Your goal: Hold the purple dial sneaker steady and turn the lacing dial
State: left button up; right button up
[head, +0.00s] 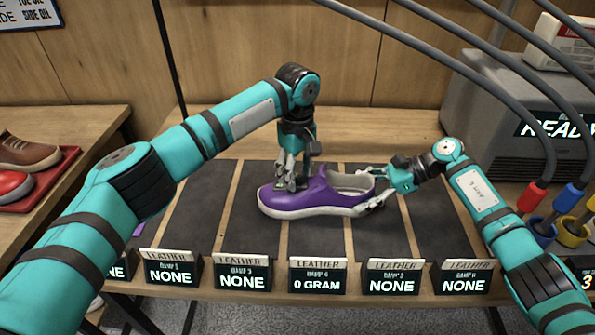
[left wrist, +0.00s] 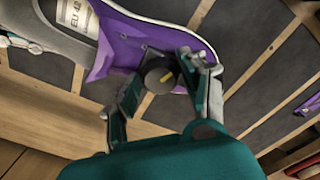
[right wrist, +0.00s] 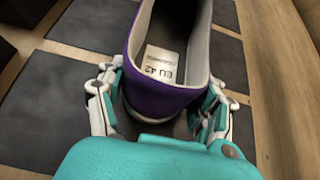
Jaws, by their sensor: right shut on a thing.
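The purple sneaker (head: 318,197) with a pale sole lies on a dark mat, toe to the left.
A row of small display signs (head: 318,276) stands along the table's front edge. A red tray (head: 35,185) with other shoes is at the left. A grey machine (head: 500,95) and coloured cups (head: 570,232) are at the right. The mats beside the sneaker are clear.

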aim_at(297, 173)
pick_arm(q)
jog(key=c, duration=0.8)
jog(key=shift+o, duration=0.2)
jog(key=m, duration=0.4)
jog(key=shift+m, duration=0.4)
jog(key=o, duration=1.1)
jog(key=shift+o, duration=0.2)
jog(key=shift+r, duration=4)
